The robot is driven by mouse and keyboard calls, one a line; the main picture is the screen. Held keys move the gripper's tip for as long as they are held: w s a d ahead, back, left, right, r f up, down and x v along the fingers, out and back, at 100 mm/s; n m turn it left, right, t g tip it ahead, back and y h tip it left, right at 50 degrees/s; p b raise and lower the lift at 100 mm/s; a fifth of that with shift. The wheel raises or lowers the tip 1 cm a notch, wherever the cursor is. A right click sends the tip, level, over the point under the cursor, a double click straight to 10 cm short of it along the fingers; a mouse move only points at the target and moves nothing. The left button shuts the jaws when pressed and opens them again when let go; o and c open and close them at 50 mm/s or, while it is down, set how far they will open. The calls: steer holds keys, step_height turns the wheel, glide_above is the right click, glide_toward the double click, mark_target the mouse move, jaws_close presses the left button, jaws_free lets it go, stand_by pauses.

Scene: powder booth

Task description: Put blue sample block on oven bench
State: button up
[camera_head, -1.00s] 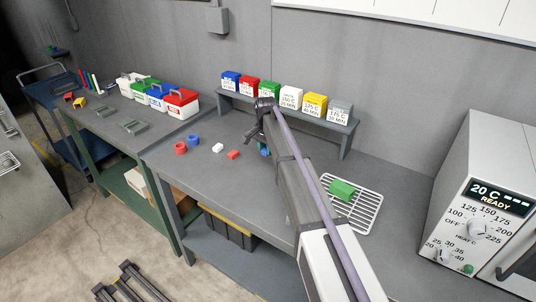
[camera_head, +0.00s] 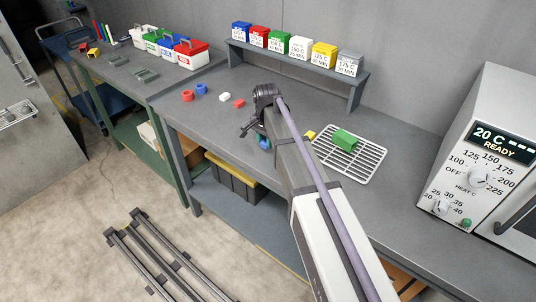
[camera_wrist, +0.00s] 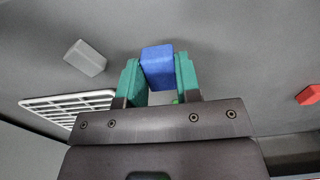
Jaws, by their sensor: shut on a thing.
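The blue sample block (camera_wrist: 157,66) is between the two teal fingers of my gripper (camera_wrist: 158,80) in the wrist view, and the fingers are shut on it. In the head view my gripper (camera_head: 262,141) is over the front part of the grey oven bench (camera_head: 405,187), with a small bit of the blue block showing below my arm. I cannot tell whether the block touches the bench top. The oven (camera_head: 490,150) stands at the bench's right end.
A wire rack (camera_head: 365,163) carries a green block (camera_head: 344,140). A yellow block (camera_head: 310,135) lies beside it. A shelf (camera_head: 290,60) holds several coloured boxes.

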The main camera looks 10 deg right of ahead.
mark_target(267, 154)
step_height(267, 154, down, 4)
steer(key=b, duration=0.3)
steer(key=shift+f+b, duration=0.1)
steer(key=shift+b, duration=0.3)
steer(key=shift+r+p, duration=0.3)
steer(key=shift+f, duration=0.25)
steer(key=o, duration=1)
steer(key=shift+c, duration=0.2)
steer(key=shift+r, duration=0.1)
